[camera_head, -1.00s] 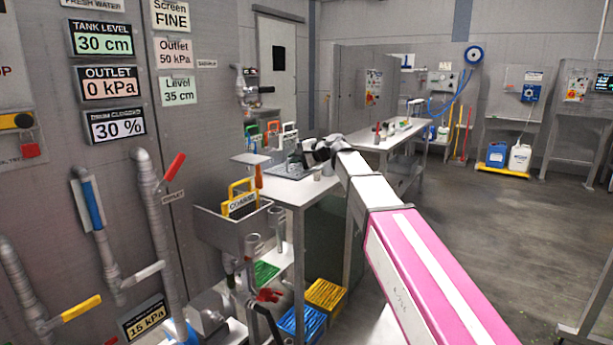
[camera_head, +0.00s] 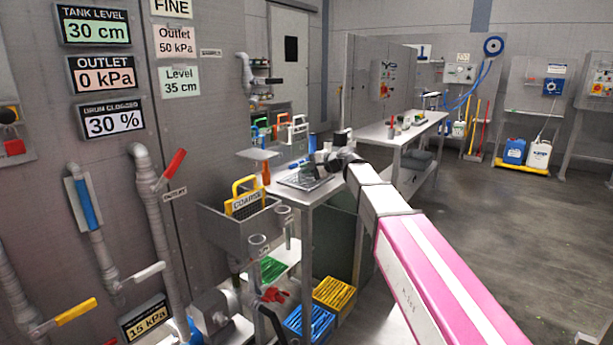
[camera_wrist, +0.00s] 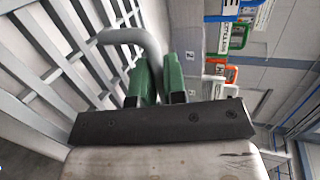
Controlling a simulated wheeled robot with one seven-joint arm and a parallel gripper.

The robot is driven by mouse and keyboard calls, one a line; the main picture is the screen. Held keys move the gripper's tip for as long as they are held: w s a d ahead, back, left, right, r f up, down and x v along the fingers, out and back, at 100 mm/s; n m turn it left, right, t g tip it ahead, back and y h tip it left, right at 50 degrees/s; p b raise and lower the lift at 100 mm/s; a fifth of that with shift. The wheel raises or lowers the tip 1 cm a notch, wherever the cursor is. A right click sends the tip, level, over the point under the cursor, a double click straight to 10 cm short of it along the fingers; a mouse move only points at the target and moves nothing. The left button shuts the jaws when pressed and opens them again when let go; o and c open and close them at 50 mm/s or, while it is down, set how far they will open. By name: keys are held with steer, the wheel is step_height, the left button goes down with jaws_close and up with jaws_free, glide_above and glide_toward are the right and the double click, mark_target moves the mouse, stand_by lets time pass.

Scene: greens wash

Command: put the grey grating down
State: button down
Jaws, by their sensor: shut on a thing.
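The grey grating (camera_wrist: 62,62) fills the left of the wrist view as a set of crossed grey bars. My gripper (camera_wrist: 158,80) has green fingers closed on the grating's bent round handle. In the head view my arm reaches away to the small metal table, and my gripper (camera_head: 332,160) is small at its end. A grey tray-like panel (camera_head: 308,181) shows on the tabletop beside it; whether this is the held grating, and whether the grating touches the table, I cannot tell.
A box with a yellow COARSE handle (camera_head: 245,197) is at left. Blue (camera_head: 308,322) and yellow (camera_head: 334,293) crates stand below. A longer bench (camera_head: 410,130) stands behind; floor at right is open.

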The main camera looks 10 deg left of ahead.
steer(key=shift+f, duration=1.3)
steer(key=c, duration=1.2)
jaws_free()
steer(key=shift+f, duration=0.1)
steer(key=v, duration=1.2)
steer(key=s+d+f+h, duration=0.2)
steer(key=d+f, duration=0.3)
steer(key=f, duration=0.3)
steer(key=s+d+f+h, duration=0.2)
steer(key=d+f, duration=0.3)
steer(key=f, duration=0.3)
steer(key=s+d+f+n+g+h, duration=0.1)
steer(key=s+d+f+h, duration=0.2)
steer(key=s+d+f, duration=0.2)
steer(key=s+d+f+n+g+h, duration=0.1)
steer(key=s+d+f+h, duration=0.2)
steer(key=s+d+f, duration=0.3)
steer(key=s+d+f+n+g+h, duration=0.1)
steer(key=s+d+f+h, duration=0.2)
steer(key=d+f, duration=0.8)
steer(key=shift+s+d+n+g+h, duration=0.15)
steer(key=shift+s+d+n, duration=0.1)
steer(key=shift+s, duration=0.4)
steer(key=shift+s+d+n+g+h, duration=0.15)
steer(key=shift+s+d, duration=0.15)
steer(key=shift+s, duration=0.35)
